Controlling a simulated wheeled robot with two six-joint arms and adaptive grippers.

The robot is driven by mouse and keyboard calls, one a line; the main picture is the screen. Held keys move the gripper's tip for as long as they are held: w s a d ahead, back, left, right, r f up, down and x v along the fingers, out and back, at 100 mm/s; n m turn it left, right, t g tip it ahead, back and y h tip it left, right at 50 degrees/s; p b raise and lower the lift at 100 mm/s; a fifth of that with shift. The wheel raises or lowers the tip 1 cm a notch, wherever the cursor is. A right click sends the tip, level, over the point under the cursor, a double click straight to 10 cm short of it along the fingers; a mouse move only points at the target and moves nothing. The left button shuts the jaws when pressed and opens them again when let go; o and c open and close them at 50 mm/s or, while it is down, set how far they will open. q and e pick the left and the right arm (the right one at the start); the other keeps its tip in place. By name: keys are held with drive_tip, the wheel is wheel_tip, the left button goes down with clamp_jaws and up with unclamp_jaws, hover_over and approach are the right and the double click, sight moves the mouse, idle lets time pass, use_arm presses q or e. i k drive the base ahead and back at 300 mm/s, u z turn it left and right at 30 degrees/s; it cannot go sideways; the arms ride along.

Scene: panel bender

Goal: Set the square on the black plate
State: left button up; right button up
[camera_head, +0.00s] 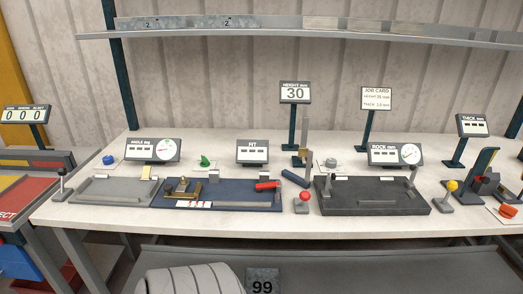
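The black plate (374,200) is a dark, low-edged rectangular plate on the right half of the white bench, with a small upright post at its right side. I cannot tell for sure which object is the square. A small brass and dark piece (183,188) lies on the blue plate (235,203) left of the black plate. A thin grey upright bar with a brass foot (304,136) stands behind, between the blue and black plates. Neither of my grippers is in view.
Joysticks with a red knob (302,196) and a yellow knob (452,187) flank the black plate. A ROCK display (396,154) stands behind it. A grey plate (112,191) lies at left. A red cylinder (266,185) rests on the blue plate. A shelf (300,33) spans above.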

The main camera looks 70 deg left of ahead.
sight(370, 191)
drive_tip(key=u, duration=0.05)
drive_tip(key=k, duration=0.1)
drive_tip(key=u, duration=1.35)
